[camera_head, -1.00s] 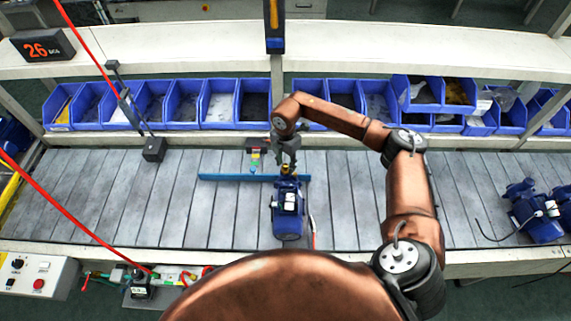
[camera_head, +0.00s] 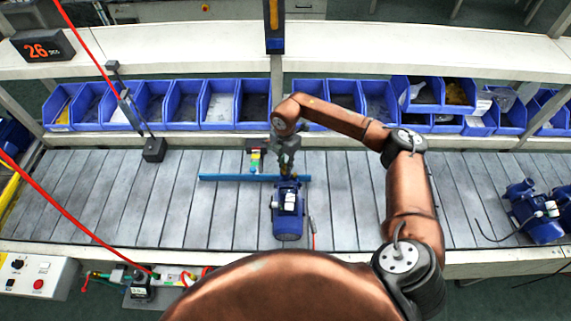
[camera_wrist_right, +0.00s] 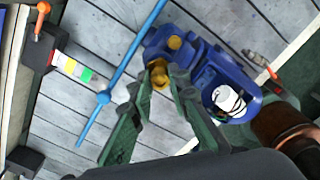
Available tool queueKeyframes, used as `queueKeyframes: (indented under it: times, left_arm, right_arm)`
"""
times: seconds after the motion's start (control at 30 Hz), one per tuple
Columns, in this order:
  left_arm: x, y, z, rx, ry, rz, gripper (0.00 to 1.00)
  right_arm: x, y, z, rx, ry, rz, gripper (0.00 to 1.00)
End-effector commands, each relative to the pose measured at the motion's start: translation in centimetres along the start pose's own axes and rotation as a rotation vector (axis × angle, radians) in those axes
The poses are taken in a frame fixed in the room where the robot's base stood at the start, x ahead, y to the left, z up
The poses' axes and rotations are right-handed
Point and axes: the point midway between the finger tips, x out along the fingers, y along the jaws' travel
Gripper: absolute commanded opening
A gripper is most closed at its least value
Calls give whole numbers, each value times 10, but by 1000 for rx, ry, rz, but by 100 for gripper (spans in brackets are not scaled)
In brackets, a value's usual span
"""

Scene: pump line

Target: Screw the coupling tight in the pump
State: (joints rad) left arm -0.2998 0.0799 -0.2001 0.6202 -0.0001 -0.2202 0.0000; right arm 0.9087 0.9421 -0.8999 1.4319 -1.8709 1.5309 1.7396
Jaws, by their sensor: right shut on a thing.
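The blue pump (camera_head: 288,212) stands on the slatted grey conveyor, its flanged end towards the back. It also shows in the right wrist view (camera_wrist_right: 205,65). My right gripper (camera_head: 287,170) is at that flanged end. In the right wrist view its green fingers (camera_wrist_right: 160,76) are closed around the brass-coloured coupling (camera_wrist_right: 158,82), right beside the pump's blue port. The fingers hide part of the coupling, so I cannot tell how deep it sits. Another brass-coloured spot (camera_wrist_right: 175,42) shows inside the pump's flange. My left gripper is not in view.
A blue bar (camera_head: 225,177) lies across the conveyor beside the pump's flanged end. Blue bins (camera_head: 220,108) line the back. Another blue pump (camera_head: 535,215) stands at the far right. A control box (camera_head: 38,278) is at front left.

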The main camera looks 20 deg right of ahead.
Motion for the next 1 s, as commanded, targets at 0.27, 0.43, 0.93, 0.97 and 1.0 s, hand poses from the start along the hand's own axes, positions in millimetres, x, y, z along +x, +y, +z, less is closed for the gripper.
queueKeyframes:
  times: [0.27, 0.43, 0.93, 0.97, 1.0]
  left_arm:
    - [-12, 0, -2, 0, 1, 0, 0]
    - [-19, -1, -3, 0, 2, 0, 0]
    - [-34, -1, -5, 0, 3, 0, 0]
    - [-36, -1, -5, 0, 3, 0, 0]
    - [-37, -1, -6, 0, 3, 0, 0]
  right_arm:
    - [-1, -1, 0, 150, 0, -2, 0]
    - [0, 0, -1, 289, 1, -1, 0]
    - [0, -1, -1, 496, 0, -2, 0]
    - [0, -1, -1, 526, 0, -2, 0]
    - [0, -1, -1, 559, 0, -2, 0]
